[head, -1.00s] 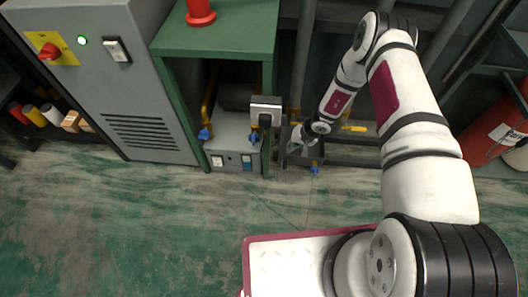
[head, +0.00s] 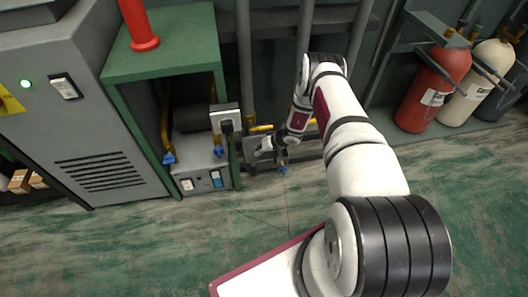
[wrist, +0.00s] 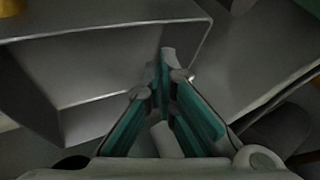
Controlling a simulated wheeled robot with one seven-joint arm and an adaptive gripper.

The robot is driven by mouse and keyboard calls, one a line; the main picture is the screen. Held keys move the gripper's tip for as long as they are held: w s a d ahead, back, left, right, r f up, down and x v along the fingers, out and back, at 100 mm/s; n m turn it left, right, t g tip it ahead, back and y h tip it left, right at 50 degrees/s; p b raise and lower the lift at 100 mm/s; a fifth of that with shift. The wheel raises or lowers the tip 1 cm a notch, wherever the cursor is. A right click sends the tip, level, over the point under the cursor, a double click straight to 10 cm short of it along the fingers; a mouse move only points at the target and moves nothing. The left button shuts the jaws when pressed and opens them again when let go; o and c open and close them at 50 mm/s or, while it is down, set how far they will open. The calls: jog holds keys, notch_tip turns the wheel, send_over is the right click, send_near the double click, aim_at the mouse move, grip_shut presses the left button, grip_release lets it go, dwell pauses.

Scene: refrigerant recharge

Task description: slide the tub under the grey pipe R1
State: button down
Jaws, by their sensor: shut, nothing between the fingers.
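The grey metal tub (wrist: 110,75) fills the upper left of the wrist view, with its rim and inner walls showing. In the head view the tub (head: 258,157) is small, dark and partly hidden by my gripper, low against the wall right of the green stand. My gripper (wrist: 168,62) has teal finger pads and is shut with nothing between the fingertips. Its tips are close to the tub's right wall; I cannot tell whether they touch. In the head view my gripper (head: 268,146) is at the tub. Grey vertical pipes (head: 245,60) stand behind; no R1 label is readable.
A green stand (head: 160,55) with a grey unit (head: 200,165) under it is left of the tub. A blue-handled valve (head: 283,170) is just right of it. A red cylinder (head: 425,95) stands at right. The green floor (head: 130,245) in front is clear.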

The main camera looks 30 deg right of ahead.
jog(key=a, duration=0.1)
jog(key=w+a+f+b, duration=0.1)
jog(key=a, duration=0.1)
jog(key=shift+w+f+b, duration=0.25)
jog(key=shift+w+b, duration=0.05)
jog(key=shift+w+a, duration=0.2)
jog(key=shift+a, duration=0.5)
jog(key=shift+a, duration=0.1)
